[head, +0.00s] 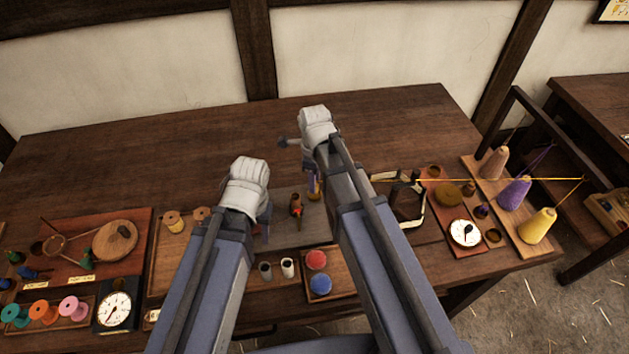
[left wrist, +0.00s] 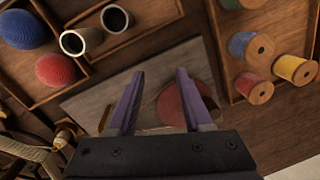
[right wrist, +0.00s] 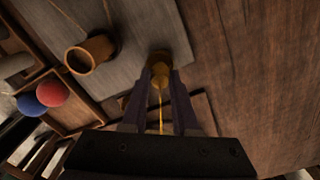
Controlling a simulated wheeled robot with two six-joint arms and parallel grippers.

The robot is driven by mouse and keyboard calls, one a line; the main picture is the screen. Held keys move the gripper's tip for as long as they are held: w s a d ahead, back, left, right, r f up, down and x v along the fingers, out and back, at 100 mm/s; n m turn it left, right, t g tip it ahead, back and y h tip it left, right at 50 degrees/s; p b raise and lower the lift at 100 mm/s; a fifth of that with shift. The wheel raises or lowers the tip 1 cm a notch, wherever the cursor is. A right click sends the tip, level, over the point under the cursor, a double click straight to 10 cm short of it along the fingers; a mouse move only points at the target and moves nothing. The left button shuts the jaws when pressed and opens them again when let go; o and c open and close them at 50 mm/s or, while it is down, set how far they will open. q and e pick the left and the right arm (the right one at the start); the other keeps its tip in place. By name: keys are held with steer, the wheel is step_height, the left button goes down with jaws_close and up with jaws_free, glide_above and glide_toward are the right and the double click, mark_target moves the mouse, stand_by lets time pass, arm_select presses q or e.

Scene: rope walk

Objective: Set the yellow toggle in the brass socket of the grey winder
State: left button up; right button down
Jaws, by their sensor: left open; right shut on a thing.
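My right gripper (right wrist: 160,100) is shut on the yellow toggle (right wrist: 160,75), with a yellow thread running back from it between the fingers. In the head view the toggle (head: 315,188) shows beside my right gripper (head: 317,178), over the grey board (head: 285,233). A brownish round end sits just beyond the toggle; I cannot tell whether it is the brass socket or whether they touch. A brown hollow cylinder (right wrist: 90,53) stands on the board, also in the head view (head: 296,203). My left gripper (left wrist: 160,90) is open and empty above a dull red disc (left wrist: 183,104). I cannot make out the grey winder clearly.
Spools (left wrist: 260,85) lie in a tray nearby. Yellow thread crosses from the cones (head: 538,225) at the right. The table's back is clear.

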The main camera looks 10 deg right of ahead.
arm_select(q)
steer(key=shift+f, duration=0.2)
arm_select(e)
steer(key=shift+f, duration=0.15)
arm_select(q)
steer(key=shift+f+b, duration=0.75)
steer(key=shift+b, duration=0.15)
arm_select(e)
steer(key=shift+f, duration=0.75)
arm_select(q)
steer(key=shift+f, duration=0.1)
arm_select(e)
steer(key=shift+f, duration=0.15)
steer(key=shift+c, duration=1)
jaws_free()
step_height(320, 180, up, 8)
steer(key=p, duration=0.8)
arm_select(q)
step_height(320, 180, up, 8)
